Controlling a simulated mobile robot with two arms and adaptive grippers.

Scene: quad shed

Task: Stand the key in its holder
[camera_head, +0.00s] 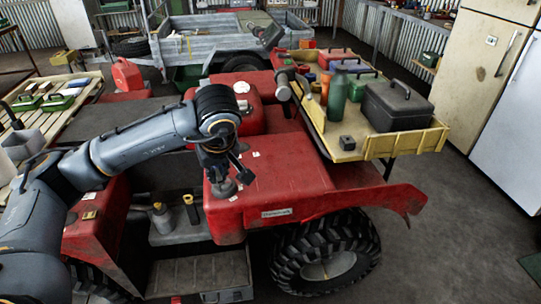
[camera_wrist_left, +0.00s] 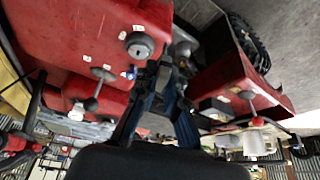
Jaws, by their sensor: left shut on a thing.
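My left gripper (camera_head: 237,177) hangs low over the red body panel of the quad (camera_head: 285,185). In the left wrist view its two dark blue fingers (camera_wrist_left: 163,82) come close together. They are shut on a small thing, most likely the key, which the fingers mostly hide. A round grey knob (camera_wrist_left: 140,45) sits on the red panel just beside the fingertips. I cannot tell which is the holder. My right gripper is out of view.
The yellow rack (camera_head: 408,146) carries a dark toolbox (camera_head: 397,105), a green bottle (camera_head: 337,97) and other items. A red can (camera_head: 127,74) stands at the back left. A large tyre (camera_head: 327,258) is in front. Fridges stand at right; the floor between is clear.

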